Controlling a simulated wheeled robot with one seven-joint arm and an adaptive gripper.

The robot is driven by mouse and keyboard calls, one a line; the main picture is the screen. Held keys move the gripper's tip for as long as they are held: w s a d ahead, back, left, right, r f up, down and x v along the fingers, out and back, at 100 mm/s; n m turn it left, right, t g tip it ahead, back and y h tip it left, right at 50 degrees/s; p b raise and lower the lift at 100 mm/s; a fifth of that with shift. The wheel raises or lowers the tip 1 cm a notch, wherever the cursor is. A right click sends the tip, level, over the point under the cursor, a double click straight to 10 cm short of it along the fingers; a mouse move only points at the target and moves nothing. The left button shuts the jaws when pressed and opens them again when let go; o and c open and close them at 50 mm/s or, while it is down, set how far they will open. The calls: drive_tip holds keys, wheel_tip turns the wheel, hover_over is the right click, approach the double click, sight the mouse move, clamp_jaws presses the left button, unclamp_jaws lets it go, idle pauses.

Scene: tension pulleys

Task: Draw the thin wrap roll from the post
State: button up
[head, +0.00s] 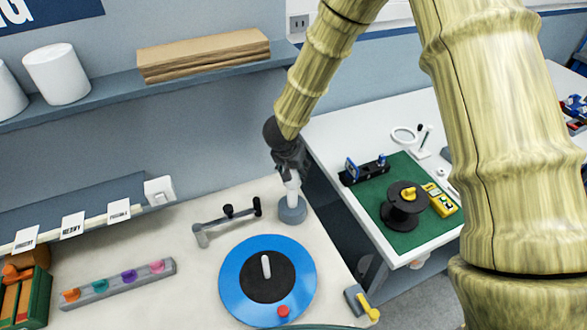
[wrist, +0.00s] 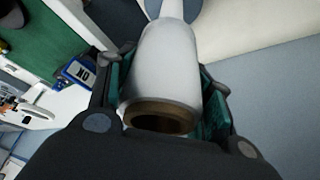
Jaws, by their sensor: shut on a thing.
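The thin wrap roll (head: 292,190) is white and stands upright above a round blue-grey base (head: 292,211) near the right edge of the pale table. In the wrist view the roll (wrist: 162,65) shows a hollow brown core at its near end. My gripper (head: 289,172) is shut around the roll from above, with teal finger pads on both sides in the wrist view (wrist: 168,82). A narrower white part (wrist: 172,9) shows beyond the roll, above the base. The post inside the roll is hidden, so I cannot tell how far the roll sits on it.
A grey crank-like arm (head: 228,220) lies left of the base. A blue disc (head: 232,285) with a black centre sits in front. A shelf (head: 110,97) runs behind. Right, past a gap, a white bench carries a green mat (head: 405,233) and black spool (head: 404,208).

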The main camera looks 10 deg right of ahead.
drive_tip(key=shift+r, duration=0.15)
drive_tip(key=shift+r, duration=1.1)
drive_tip(key=shift+r, duration=0.1)
drive_tip(key=shift+r, duration=1.95)
